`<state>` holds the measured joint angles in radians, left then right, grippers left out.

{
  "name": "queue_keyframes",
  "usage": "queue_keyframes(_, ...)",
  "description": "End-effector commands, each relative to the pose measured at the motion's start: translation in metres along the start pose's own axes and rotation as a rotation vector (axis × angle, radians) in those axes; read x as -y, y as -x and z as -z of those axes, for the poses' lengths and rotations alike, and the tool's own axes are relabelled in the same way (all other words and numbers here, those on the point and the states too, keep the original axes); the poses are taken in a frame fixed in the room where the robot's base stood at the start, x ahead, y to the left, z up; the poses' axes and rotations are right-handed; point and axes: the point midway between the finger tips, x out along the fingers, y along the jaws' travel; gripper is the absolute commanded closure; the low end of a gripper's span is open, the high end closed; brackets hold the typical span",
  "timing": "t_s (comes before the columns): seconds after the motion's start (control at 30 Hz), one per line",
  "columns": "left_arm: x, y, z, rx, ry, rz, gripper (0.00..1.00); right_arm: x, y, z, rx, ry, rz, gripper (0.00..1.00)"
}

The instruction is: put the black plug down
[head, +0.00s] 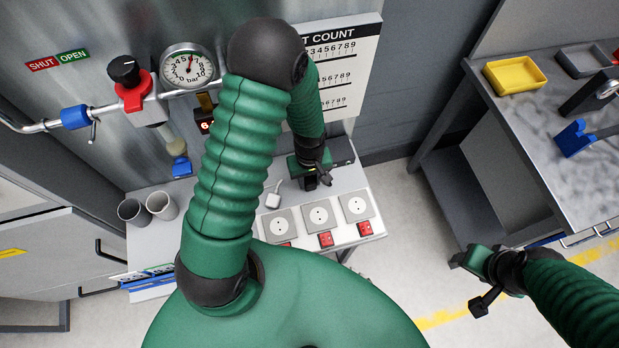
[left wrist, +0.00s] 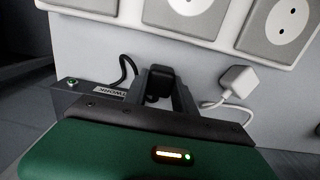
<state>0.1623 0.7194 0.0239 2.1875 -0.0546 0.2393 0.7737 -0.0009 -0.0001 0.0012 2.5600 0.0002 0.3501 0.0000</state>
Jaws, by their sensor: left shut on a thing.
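My left gripper (head: 318,182) reaches down over the pale shelf, behind the row of sockets. In the left wrist view its two dark fingers (left wrist: 160,92) are closed on the black plug (left wrist: 159,80). A black cord runs beside the plug to a dark box (left wrist: 75,86) with a green light. In the head view the plug is hard to tell apart from the dark fingers. I cannot tell whether it touches the shelf. My right gripper (head: 482,285) hangs low at the right, over the floor; its jaw opening is unclear.
A white plug (head: 272,198) lies left of my left gripper; it also shows in the wrist view (left wrist: 238,82). Three sockets (head: 318,215) with red switches line the shelf's front (head: 350,178). Two grey cups (head: 161,206) stand left. A workbench (head: 530,120) with a yellow tray (head: 515,75) stands right.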

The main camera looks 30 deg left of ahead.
Motion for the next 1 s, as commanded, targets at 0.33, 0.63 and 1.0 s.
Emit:
queue_keyframes(0.33,-0.0040,-0.0094,-0.0010,-0.011,-0.001,-0.001,1.00,-0.0009,-0.0073,-0.0018,0.000,-0.003,-0.001,0.46)
queue_keyframes(0.63,0.0010,-0.0104,0.0037,-0.004,0.001,-0.005,0.46,-0.0006,-0.0065,-0.0016,0.000,-0.002,-0.001,0.46)
queue_keyframes(1.0,-0.0035,-0.0087,-0.0018,-0.009,-0.001,0.001,0.46,-0.0006,-0.0065,-0.0015,0.000,-0.002,-0.001,0.46)
